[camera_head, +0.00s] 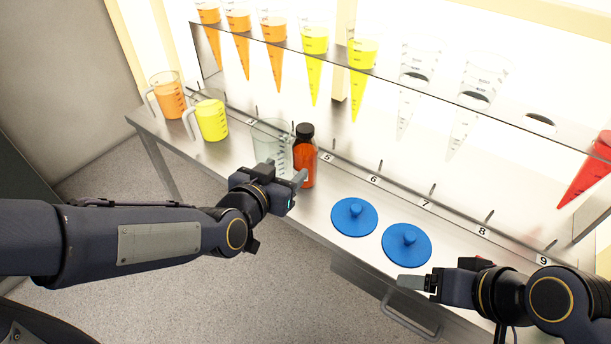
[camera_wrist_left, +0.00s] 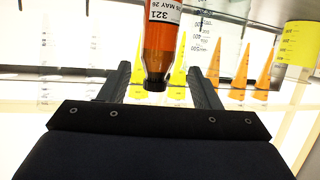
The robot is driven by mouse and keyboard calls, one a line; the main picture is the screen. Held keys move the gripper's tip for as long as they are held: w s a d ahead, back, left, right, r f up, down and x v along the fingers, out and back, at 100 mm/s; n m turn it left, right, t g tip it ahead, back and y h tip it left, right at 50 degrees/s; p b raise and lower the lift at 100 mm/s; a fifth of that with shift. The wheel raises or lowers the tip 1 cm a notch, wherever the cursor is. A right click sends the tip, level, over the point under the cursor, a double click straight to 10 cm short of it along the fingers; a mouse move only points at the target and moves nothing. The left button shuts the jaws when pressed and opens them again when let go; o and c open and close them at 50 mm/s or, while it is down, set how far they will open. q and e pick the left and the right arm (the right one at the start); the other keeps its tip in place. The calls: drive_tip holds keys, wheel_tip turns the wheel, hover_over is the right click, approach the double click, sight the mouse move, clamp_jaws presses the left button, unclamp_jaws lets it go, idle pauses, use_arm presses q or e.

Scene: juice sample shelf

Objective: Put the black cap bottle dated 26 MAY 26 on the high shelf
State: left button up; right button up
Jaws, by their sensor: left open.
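An amber bottle with a black cap (camera_head: 306,158) stands upright on the metal counter, near the number 5 tag. In the left wrist view the bottle (camera_wrist_left: 158,48) appears inverted, between the lines of my two fingers; its white label reads 321 and MAY 26, with the day cut off. My left gripper (camera_head: 285,181) is open beside the bottle's lower left, and it also shows in the left wrist view (camera_wrist_left: 160,80). Whether the fingers touch the bottle is unclear. The high shelf (camera_head: 392,82) is a clear raised shelf holding cones. My right gripper (camera_head: 414,284) is at the counter's front edge, jaws unclear.
A clear beaker (camera_head: 271,142) stands close left of the bottle. Yellow (camera_head: 211,121) and orange (camera_head: 168,96) jugs stand further left. Two blue lids (camera_head: 354,216) (camera_head: 407,244) lie to the right. Several orange, yellow, clear and red cones fill shelf holes; one hole (camera_head: 539,121) is empty.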

sight(300, 155)
use_arm(q)
drive_tip(key=x, duration=0.2)
drive_tip(key=b+x, duration=0.1)
drive_tip(key=x, duration=0.5)
drive_tip(key=shift+w+d+r+b, duration=0.2)
drive_tip(key=shift+b, duration=0.15)
drive_tip(key=shift+r, duration=0.1)
drive_tip(key=c, duration=0.8)
drive_tip(key=shift+r, duration=0.1)
